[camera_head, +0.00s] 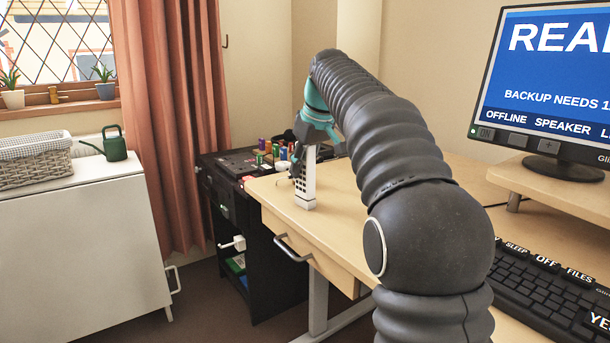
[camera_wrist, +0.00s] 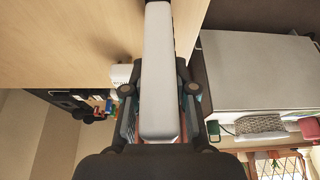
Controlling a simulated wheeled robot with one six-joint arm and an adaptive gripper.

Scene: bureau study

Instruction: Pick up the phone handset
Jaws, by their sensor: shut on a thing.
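The phone handset (camera_wrist: 157,45) is a long, pale grey-white bar in the wrist view, running from the top edge down between my fingers. My gripper (camera_wrist: 158,90) is shut on it, with a dark finger on each side. In the head view, my gripper (camera_head: 312,150) points down over the far left corner of the desk (camera_head: 345,195). A white upright piece with a grid of dark marks (camera_head: 306,185) shows below it and looks like the handset. I cannot tell whether its lower end touches the desk. My arm hides part of the desk.
A monitor (camera_head: 545,90) stands on a riser at right, with a black keyboard (camera_head: 550,290) in front. A black cabinet (camera_head: 250,225) with small coloured items on top stands beyond the desk. A white cabinet (camera_head: 80,250) with a basket and green watering can is at left.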

